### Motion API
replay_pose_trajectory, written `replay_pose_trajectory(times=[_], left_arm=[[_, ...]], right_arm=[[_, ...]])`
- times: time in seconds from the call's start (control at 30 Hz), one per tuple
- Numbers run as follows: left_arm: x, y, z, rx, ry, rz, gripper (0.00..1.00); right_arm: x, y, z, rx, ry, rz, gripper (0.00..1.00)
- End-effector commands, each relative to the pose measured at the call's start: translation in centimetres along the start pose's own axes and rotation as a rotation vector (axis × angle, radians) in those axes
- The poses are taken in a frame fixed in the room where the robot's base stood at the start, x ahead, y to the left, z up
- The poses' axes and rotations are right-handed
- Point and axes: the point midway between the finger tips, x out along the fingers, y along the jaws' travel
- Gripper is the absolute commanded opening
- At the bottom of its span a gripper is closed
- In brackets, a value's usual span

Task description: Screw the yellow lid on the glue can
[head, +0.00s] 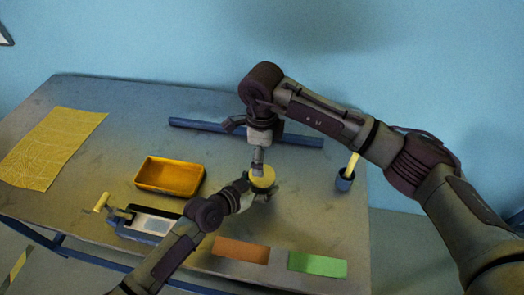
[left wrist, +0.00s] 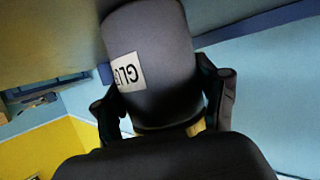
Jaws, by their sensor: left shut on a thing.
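The yellow lid (head: 263,178) is at the top of the glue can, under my right gripper, in the head view. My left gripper (head: 250,189) comes in from the left and is shut around the can. In the left wrist view the dark grey glue can (left wrist: 160,60), with a white label partly showing letters, sits between the fingers of my left gripper (left wrist: 163,105). A little yellow shows at its lower end there. My right gripper (head: 258,163) points down at the lid; its fingers are seen edge-on, and whether they grip it is unclear.
An orange-yellow tray (head: 170,177) and a device with a yellow handle (head: 148,222) stand at left. A yellow sheet (head: 52,148) lies far left. A blue bar (head: 210,128) lies behind. A cup (head: 345,180) stands right. Orange (head: 240,250) and green (head: 317,264) pieces lie in front.

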Motion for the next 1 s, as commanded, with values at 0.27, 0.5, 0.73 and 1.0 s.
replay_pose_trajectory(times=[0.27, 0.5, 0.73, 1.0], left_arm=[[0.0, 0.0, 0.1, 0.0, -0.002, 0.001, 0.0], [0.0, 0.0, 0.1, 0.0, -0.002, 0.001, 0.0], [0.0, 0.0, 0.1, 0.0, -0.002, 0.001, 0.0], [0.0, 0.0, 0.1, 0.0, -0.001, 0.001, 0.0]], right_arm=[[4.5, 0.2, 0.0, 0.0, 0.002, 0.005, 0.94], [6.6, 0.1, 0.0, 0.0, 0.0, 0.003, 0.94], [6.9, 0.1, 0.0, 0.0, 0.001, 0.001, 0.94], [6.9, 0.1, 0.0, 0.0, 0.001, 0.001, 0.65]])
